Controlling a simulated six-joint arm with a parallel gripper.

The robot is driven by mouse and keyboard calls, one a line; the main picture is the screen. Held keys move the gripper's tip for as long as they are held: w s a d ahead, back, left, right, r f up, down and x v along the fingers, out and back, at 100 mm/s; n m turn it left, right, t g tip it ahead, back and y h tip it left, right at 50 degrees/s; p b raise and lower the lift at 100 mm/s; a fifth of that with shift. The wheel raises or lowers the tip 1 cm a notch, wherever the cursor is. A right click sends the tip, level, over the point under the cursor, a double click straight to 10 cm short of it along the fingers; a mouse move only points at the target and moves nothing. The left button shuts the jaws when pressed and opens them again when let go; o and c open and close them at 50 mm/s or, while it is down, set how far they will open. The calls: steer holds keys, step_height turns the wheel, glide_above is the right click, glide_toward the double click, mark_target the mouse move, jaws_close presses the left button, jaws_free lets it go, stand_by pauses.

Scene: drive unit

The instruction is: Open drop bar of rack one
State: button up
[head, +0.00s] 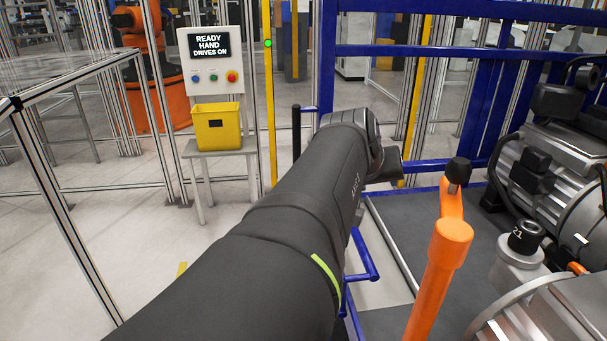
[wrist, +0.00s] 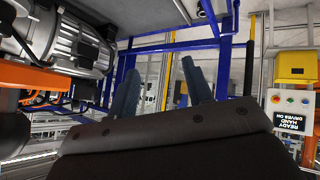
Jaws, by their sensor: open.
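The blue rack frame (head: 328,60) stands beyond my arm in the head view, with a long horizontal blue bar (head: 440,51) across it and a lower blue rail. I cannot tell for sure which bar is the drop bar. A black upright grip (head: 297,132) stands by a short blue piece at the rack's left side; it also shows in the wrist view (wrist: 249,68). My gripper (wrist: 160,66) is open, its two fingers apart and pointing toward the blue bars (wrist: 180,46), with nothing seen between them. In the head view my own wrist hides most of it.
Grey drive units (head: 565,165) sit at right, with an orange lever (head: 440,260) in front of them. At left stand a control panel reading "READY HAND DRIVES ON" (head: 210,60), a yellow bin (head: 217,126) and clear fence panels. The grey floor between them is open.

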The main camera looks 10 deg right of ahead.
steer(key=w+f+n+g+y, duration=0.15)
steer(key=w+f, duration=0.25)
steer(key=w, duration=0.4)
steer(key=w+a+f+g+y, duration=0.1)
steer(key=w+f+g, duration=0.2)
steer(key=w, duration=0.5)
steer(key=w+f+n+g+y, duration=0.1)
steer(key=w+f+g, duration=0.25)
steer(key=w, duration=0.45)
steer(key=shift+t+h, duration=0.25)
steer(key=shift+t, duration=0.25)
steer(key=x, duration=1.7)
steer(key=shift+s+f, duration=0.1)
steer(key=shift+f, duration=0.15)
jaws_close()
